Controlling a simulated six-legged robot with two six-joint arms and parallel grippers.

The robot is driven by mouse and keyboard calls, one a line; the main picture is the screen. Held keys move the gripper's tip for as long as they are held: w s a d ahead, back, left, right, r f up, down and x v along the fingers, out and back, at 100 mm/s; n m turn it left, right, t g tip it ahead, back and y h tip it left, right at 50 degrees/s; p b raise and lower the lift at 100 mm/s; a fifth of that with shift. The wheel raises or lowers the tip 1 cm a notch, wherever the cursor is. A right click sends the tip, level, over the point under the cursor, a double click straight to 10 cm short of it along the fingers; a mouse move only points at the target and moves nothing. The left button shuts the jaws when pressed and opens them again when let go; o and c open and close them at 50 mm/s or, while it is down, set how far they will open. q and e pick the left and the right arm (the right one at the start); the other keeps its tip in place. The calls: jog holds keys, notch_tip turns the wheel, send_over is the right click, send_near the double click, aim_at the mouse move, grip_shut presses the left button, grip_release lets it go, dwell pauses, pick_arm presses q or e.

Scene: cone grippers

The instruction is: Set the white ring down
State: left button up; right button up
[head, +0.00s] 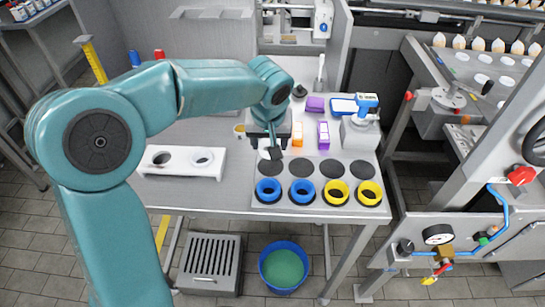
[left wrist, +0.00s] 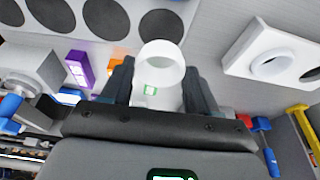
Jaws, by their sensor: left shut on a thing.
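The white ring (left wrist: 167,99) is held between the two fingers of my left gripper (left wrist: 160,88) in the left wrist view. It has a small green-edged mark on its side. In the head view my left gripper (head: 270,150) hangs over the table at the back left of the dark round spots, and the ring (head: 264,154) shows only partly below it. A gap between the ring and the table cannot be judged. My right gripper is out of view.
A white stand (head: 182,173) has one empty hole and one holding a white piece (head: 203,157). Two blue rings (head: 268,190) and two yellow rings (head: 369,192) fill the front spots. Back-row spots (head: 332,168) are bare. Purple and orange blocks (head: 297,134) stand behind.

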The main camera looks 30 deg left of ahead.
pick_arm(q)
notch_tip(320, 180, down, 6)
jog(key=shift+w+r, duration=0.15)
dwell(0.3)
jog(key=shift+b, duration=0.45)
jog(key=o, duration=1.1)
jog(key=shift+r+p, duration=0.3)
jog(key=shift+p, duration=0.05)
jog(key=v, duration=1.1)
jog(key=shift+r, duration=0.3)
jog(key=shift+d+f, duration=0.1)
